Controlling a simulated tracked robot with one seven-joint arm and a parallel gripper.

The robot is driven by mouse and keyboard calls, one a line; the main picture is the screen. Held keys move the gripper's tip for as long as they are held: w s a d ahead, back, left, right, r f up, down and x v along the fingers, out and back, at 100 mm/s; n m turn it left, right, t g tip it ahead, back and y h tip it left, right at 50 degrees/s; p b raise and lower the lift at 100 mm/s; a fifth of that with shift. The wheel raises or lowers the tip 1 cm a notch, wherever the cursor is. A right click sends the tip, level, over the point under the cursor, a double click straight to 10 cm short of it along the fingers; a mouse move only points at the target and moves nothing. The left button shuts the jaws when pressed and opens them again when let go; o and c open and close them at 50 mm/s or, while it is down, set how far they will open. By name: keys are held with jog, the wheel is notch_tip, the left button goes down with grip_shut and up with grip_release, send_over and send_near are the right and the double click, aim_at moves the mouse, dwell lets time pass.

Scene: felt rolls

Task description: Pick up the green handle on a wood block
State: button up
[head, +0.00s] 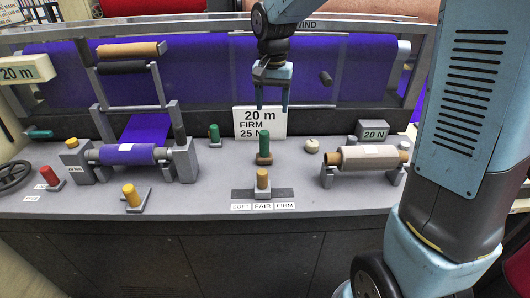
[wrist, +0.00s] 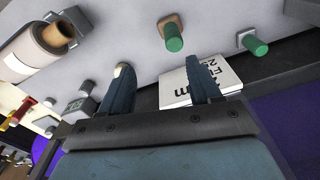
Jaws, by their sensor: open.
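The green handle (head: 264,145) stands upright on a small brown wood block (head: 264,160) on the grey bench, in front of the white sign. In the wrist view the same green handle (wrist: 173,43) on its wood block (wrist: 168,22) lies beyond my fingertips. My gripper (head: 271,106) is open and empty, pointing down above and slightly behind the handle, apart from it. In the wrist view my gripper (wrist: 158,68) shows two spread fingers with nothing between them touching. A second green handle (head: 214,131) on a grey base stands to the left.
A white sign (head: 272,118) reading "20 m FIRM 25 N" stands close behind the handle. A beige roll (head: 369,158) sits right, a purple roll (head: 127,154) left. A pale round knob (head: 312,146) is nearby.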

aim_at(262, 132)
jog(key=shift+g, duration=0.3)
jog(key=shift+w+a+f, duration=0.5)
jog(key=shift+a+f, duration=0.15)
jog(key=shift+w+a+f, duration=0.45)
jog(key=shift+a+f, duration=0.25)
jog(key=shift+f, duration=0.2)
notch_tip(262, 132, down, 8)
jog(key=shift+r, duration=0.1)
jog(key=shift+d+f, duration=0.15)
jog(key=shift+f, duration=1.25)
jog(key=shift+d+f, duration=0.15)
jog(key=shift+f, duration=1.25)
jog(key=shift+c, duration=0.2)
grip_shut()
